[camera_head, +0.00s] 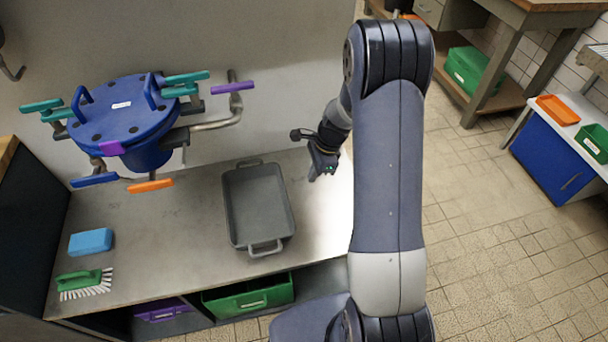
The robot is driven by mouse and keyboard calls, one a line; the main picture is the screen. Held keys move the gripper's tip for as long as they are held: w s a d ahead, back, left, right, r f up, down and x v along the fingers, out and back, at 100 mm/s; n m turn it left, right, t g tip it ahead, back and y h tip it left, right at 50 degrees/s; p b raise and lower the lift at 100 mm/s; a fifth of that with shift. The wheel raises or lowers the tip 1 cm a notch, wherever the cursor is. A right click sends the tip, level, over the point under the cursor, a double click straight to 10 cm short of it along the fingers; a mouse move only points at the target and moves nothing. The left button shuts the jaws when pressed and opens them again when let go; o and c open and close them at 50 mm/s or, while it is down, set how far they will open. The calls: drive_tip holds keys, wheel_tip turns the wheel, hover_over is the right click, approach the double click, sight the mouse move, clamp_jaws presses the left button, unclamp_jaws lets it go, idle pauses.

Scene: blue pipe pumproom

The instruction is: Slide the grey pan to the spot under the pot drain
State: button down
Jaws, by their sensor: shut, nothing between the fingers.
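The grey pan (258,203) lies flat on the metal bench (190,270), near its middle, with one handle toward the front edge and one toward the wall. The blue pot (122,112) stands at the back left, with several teal, purple, blue and orange handles around it. Its underside and drain opening are not clear to see. My gripper (314,177) is shut and empty, above the right part of the bench. It is to the right of the pan and apart from it.
A blue sponge (91,242) and a green brush (84,283) lie at the bench's left. A green crate (248,296) and a purple crate (162,311) sit below. The bench is clear between the sponge and the pan.

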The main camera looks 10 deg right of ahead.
drive_tip(key=x, duration=0.7)
drive_tip(key=shift+a+f+b, duration=0.1)
drive_tip(key=shift+f+b, duration=0.2)
drive_tip(key=a, duration=0.3)
drive_tip(key=shift+a+f, duration=0.1)
drive_tip(key=shift+a, duration=0.45)
drive_tip(key=a+p, duration=0.2)
drive_tip(key=a, duration=2)
drive_tip(key=shift+a, duration=0.25)
